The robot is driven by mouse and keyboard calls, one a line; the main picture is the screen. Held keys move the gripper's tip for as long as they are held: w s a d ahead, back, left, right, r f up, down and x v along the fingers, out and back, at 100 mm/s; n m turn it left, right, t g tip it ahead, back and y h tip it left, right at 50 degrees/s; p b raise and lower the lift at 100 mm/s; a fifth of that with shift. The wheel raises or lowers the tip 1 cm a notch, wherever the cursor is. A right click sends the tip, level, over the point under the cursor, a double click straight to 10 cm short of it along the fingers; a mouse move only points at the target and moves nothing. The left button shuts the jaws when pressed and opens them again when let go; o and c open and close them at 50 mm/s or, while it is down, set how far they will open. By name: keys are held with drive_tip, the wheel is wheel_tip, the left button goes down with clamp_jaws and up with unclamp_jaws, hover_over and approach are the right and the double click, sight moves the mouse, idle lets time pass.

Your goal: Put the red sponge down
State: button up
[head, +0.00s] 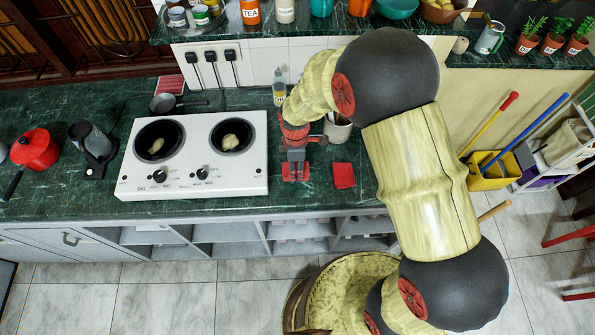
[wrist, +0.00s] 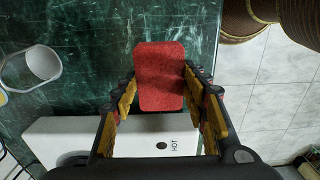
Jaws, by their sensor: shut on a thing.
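In the wrist view, the red sponge (wrist: 160,76) is upright in the picture between the two yellow-padded fingers of my gripper (wrist: 160,82). The fingers close on its two long sides. Dark green counter shows around its upper part, and its lower end lies near the white stove's edge. In the head view, my gripper (head: 295,168) hangs over the counter just right of the stove. A red flat block (head: 343,175) shows to its right; I cannot tell whether it is the held sponge.
The white stove (head: 194,188) stands left of my gripper, with food in both pans. A light cup (head: 338,128) stands behind and right. The green counter (head: 330,200) is bare towards its front edge. Shelves lie below, tiled floor in front.

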drive_tip(key=shift+w+d+f, duration=0.2)
drive_tip(key=shift+w+f, duration=0.05)
drive_tip(key=shift+f, duration=0.15)
drive_tip(key=shift+w+d+f+b, duration=0.1)
drive_tip(key=shift+f+b, duration=0.1)
drive_tip(key=shift+f, duration=0.7)
drive_tip(key=shift+w+d+f+b, duration=0.1)
drive_tip(key=shift+f+b, duration=0.05)
drive_tip(key=shift+f, duration=0.7)
drive_tip(key=shift+a, duration=0.1)
drive_tip(key=shift+f, duration=0.2)
drive_tip(key=o, duration=1.1)
drive_tip(key=shift+r, duration=0.15)
